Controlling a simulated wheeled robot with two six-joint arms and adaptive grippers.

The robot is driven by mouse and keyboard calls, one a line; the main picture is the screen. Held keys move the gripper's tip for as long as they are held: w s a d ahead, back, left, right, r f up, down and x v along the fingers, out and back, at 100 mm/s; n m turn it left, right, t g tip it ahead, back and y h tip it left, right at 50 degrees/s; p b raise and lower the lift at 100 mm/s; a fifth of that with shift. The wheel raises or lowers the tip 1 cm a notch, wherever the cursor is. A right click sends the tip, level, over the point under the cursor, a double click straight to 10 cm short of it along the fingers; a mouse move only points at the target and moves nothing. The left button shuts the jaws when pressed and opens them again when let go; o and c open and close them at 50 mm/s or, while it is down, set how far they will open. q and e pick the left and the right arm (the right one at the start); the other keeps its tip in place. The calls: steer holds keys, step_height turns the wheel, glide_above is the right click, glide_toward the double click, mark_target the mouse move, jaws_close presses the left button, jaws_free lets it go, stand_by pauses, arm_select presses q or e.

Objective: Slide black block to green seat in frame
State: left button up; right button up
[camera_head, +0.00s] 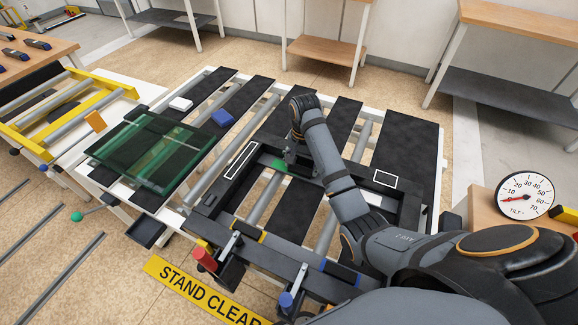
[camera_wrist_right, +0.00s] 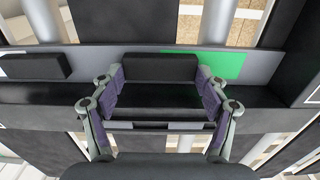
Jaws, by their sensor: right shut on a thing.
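The dark frame (camera_head: 237,206) lies on the slatted table. Its green seat (camera_head: 279,165) is on the far bar, beside my right gripper (camera_head: 293,158). In the right wrist view, my right gripper (camera_wrist_right: 161,88) is shut on a black block (camera_wrist_right: 160,68), one finger at each end. The green seat (camera_wrist_right: 228,66) shows right of the block and as a thin strip behind its right half, so the block overlaps its left part in this view. Arm and gripper hide the block in the head view. My left gripper is not in view.
A second black block (camera_wrist_right: 34,67) sits left on the same bar. Red (camera_head: 204,258) and blue-tipped (camera_head: 287,299) clamps stand at the near side. A tilt dial (camera_head: 525,195) is at right.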

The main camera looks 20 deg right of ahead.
steer(key=shift+w+a+p, duration=0.45)
steer(key=shift+w+a, duration=1.2)
steer(key=shift+w, duration=0.25)
steer(key=o, duration=1.2)
